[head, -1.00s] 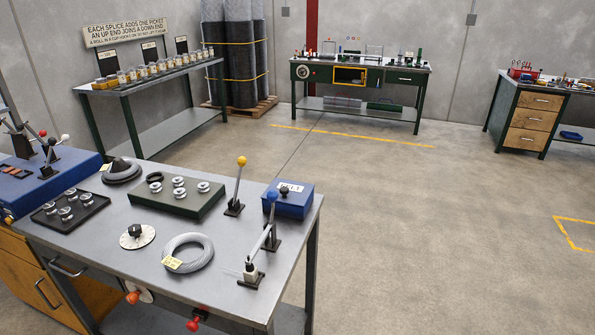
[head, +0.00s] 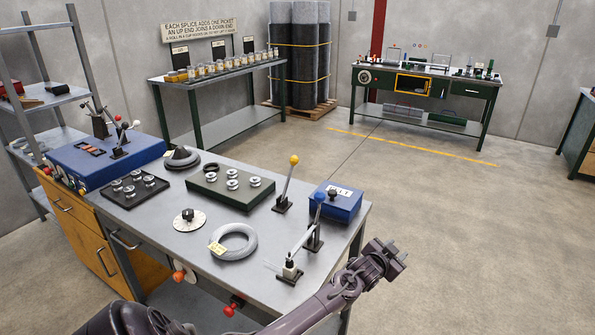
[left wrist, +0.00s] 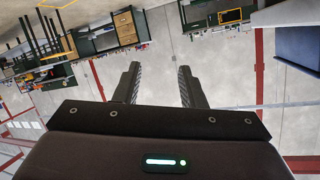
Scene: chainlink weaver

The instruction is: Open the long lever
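Several levers stand on the steel workbench (head: 165,222); which one is the long lever I cannot tell. A lever with a yellow knob (head: 294,160) leans slightly right on a black base. A lever with a blue knob (head: 320,197) stands nearer, beside a blue box (head: 340,205). A pale handle slants up from a small clamp (head: 290,270) at the front right. Levers with white, red and black knobs stand on a blue cabinet (head: 105,160). My left gripper (head: 394,252) is off the bench's right edge, apart from every lever. In the left wrist view (left wrist: 160,75) its fingers are apart and empty.
A wire coil (head: 233,240), a white dial (head: 190,220) and a green tray of spools (head: 230,188) sit on the bench. The floor to the right is clear.

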